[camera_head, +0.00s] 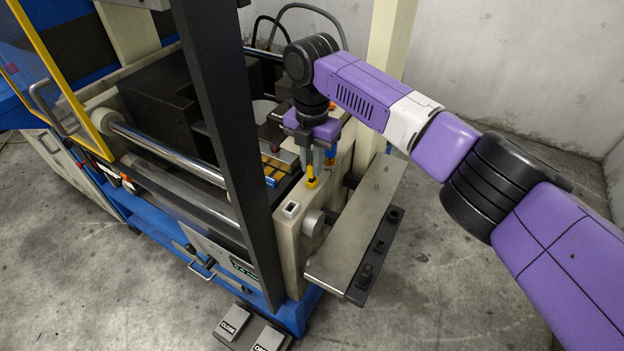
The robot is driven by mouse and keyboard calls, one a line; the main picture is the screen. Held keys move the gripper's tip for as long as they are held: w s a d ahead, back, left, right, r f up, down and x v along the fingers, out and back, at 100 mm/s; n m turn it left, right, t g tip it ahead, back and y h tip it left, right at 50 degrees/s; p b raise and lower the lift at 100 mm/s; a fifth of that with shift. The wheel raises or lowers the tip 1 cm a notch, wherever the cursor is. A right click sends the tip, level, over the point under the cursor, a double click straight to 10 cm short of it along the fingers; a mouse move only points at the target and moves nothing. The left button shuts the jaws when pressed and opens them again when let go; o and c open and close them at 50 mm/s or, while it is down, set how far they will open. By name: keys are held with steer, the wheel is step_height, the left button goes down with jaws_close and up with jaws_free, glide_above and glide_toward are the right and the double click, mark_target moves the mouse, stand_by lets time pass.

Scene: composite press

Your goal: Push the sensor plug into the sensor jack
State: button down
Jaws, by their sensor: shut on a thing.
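My gripper (317,168) points down at the near end of the press, above the top of its beige end wall. It is shut on a small yellow piece, which looks like the sensor plug (312,183); the fingers hide part of it. A white square socket with a dark opening, which looks like the sensor jack (290,209), sits on top of the beige wall, to the left of and nearer than the gripper. The plug is apart from this socket. I cannot tell the plug's exact height above the wall.
A dark upright post (227,140) stands left of the socket. A grey metal shelf (357,230) juts out to the right, with a round knob (313,223) beside it. Chrome bars (165,150) cross the press. Pedals (250,329) lie on the floor. Floor to the right is clear.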

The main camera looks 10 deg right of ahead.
steer(key=shift+f, duration=0.7)
stand_by(0.6)
steer(key=c, duration=1.3)
jaws_free()
